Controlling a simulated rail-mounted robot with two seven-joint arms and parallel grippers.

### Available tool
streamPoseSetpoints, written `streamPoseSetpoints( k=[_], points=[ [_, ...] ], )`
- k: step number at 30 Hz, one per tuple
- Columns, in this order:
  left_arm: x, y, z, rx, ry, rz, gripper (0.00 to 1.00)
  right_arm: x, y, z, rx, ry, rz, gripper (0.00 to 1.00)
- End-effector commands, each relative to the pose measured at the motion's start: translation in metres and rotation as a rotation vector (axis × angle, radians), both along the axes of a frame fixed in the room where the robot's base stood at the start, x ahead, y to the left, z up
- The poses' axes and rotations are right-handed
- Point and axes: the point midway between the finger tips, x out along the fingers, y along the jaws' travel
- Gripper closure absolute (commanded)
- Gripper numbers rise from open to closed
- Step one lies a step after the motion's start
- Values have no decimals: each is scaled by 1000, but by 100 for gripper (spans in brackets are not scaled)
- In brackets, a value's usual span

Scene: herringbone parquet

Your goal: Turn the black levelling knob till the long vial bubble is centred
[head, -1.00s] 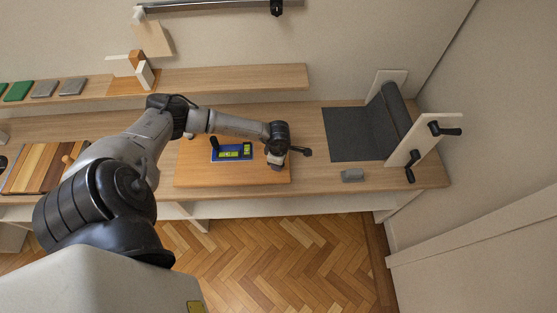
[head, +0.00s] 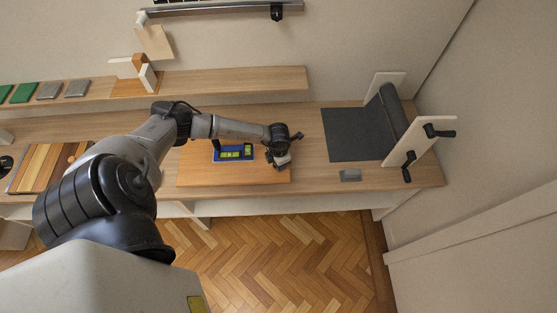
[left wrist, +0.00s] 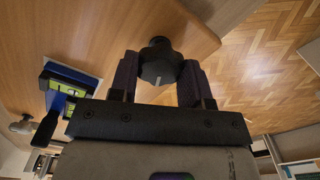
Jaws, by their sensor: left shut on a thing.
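The black levelling knob (left wrist: 160,60) has a pale mark on its face and sits at the board's edge in the left wrist view. My left gripper (left wrist: 157,80) is shut on it, one finger on each side. In the head view my left gripper (head: 279,161) is at the right end of the orange-brown wooden board (head: 225,178) and hides the knob. The blue level (head: 233,159) with yellow-green vials lies on the board, left of the gripper. It also shows in the left wrist view (left wrist: 74,74), partly hidden. The bubble is too small to make out.
A black upright handle (head: 217,145) stands by the level. Right of the board are a small grey block (head: 350,175) and a dark mat (head: 350,135) leading to a roller with cranks (head: 438,131). A striped wooden board (head: 42,168) lies at the left.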

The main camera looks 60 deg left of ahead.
Motion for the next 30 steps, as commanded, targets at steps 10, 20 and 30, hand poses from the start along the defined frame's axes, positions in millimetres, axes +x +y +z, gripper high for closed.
streamPoseSetpoints(
  k=[10, 20, 30],
  points=[
    [-1, 0, -2, 2, 2, 77, 80, 0, 0, 4, 1, 0, -1, 57],
    [-1, 0, -2, 2, 2, 83, 80, 0, 3, 4, 9, 0, -5, 57],
    [-1, 0, -1, 1, 1, 82, 33, 0, 3, 4, 11, 0, -7, 57]
  ],
)
